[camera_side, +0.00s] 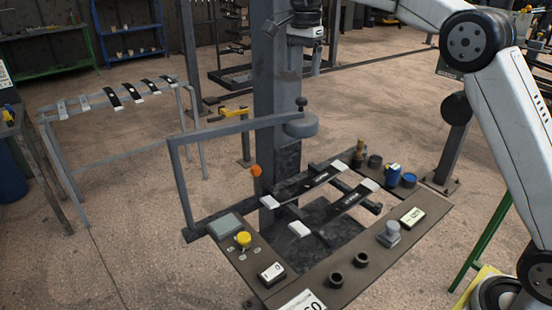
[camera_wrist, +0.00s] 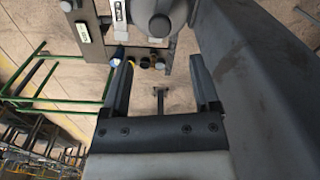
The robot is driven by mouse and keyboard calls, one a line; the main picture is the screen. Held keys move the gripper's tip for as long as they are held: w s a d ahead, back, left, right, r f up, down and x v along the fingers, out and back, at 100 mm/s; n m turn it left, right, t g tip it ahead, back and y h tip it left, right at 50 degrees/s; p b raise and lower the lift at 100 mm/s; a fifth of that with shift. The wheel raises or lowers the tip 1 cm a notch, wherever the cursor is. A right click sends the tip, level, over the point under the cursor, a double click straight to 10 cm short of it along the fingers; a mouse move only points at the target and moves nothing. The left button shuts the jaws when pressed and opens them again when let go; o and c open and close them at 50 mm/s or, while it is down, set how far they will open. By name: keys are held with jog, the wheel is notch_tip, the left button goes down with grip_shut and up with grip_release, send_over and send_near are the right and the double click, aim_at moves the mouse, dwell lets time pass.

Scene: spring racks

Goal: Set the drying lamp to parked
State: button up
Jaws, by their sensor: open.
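The drying lamp (camera_side: 301,126) appears to be the round grey head with a black knob on top, in the side view. It hangs at the end of a grey swing arm (camera_side: 232,128), above the back of the bench fixture with the dark leaf strips. My gripper (camera_side: 285,22) is high above the lamp and clear of it, partly lost against the dark post in the side view. In the wrist view my gripper (camera_wrist: 163,58) has its two fingers wide apart with nothing between them.
The bench (camera_side: 350,250) carries a yellow button (camera_side: 243,239), a grey knob (camera_side: 389,234), a blue bottle (camera_side: 393,174) and several small cups. A thick dark post (camera_side: 278,75) rises behind. A rack of strips (camera_side: 115,95) stands left.

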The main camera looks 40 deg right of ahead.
aim_at(302, 99)
jog(key=shift+f, duration=3.85)
grip_shut()
